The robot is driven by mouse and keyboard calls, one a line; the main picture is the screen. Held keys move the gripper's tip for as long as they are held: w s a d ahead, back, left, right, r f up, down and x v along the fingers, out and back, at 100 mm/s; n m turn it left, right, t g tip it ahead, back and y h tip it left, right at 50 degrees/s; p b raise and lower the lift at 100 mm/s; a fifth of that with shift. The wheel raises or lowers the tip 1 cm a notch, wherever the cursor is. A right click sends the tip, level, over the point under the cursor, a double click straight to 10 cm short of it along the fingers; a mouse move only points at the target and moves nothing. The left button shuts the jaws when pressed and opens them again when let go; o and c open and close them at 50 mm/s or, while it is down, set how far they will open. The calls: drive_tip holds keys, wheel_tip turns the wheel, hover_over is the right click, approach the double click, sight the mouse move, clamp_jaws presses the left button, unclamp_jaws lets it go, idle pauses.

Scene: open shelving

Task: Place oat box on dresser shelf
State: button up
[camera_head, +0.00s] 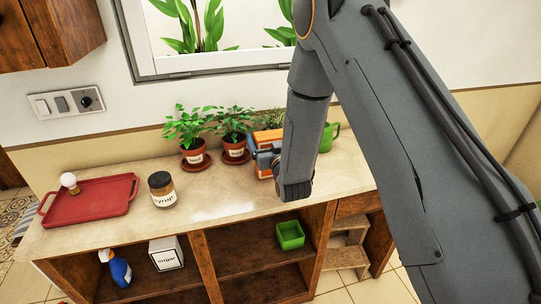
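My gripper (264,157) is low over the back of the counter, at the end of my grey arm. It is small and partly hidden by my wrist, so I cannot tell whether it is open or shut. An orange box (267,138) stands at the back of the counter, directly behind or at my gripper. My arm hides much of it and no label is readable, so I cannot tell whether it is the oat box. The wooden dresser (203,262) has open shelf compartments below its pale top.
Two potted plants (195,158) stand left of the orange box, and a green cup (328,137) is to its right. A syrup jar (162,190) and red tray (90,203) are at left. Below are a sugar box (166,254), blue spray bottle (120,270) and green bin (290,236).

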drive_tip(key=c, duration=1.2)
drive_tip(key=shift+o, duration=0.2)
drive_tip(key=shift+r, duration=0.15)
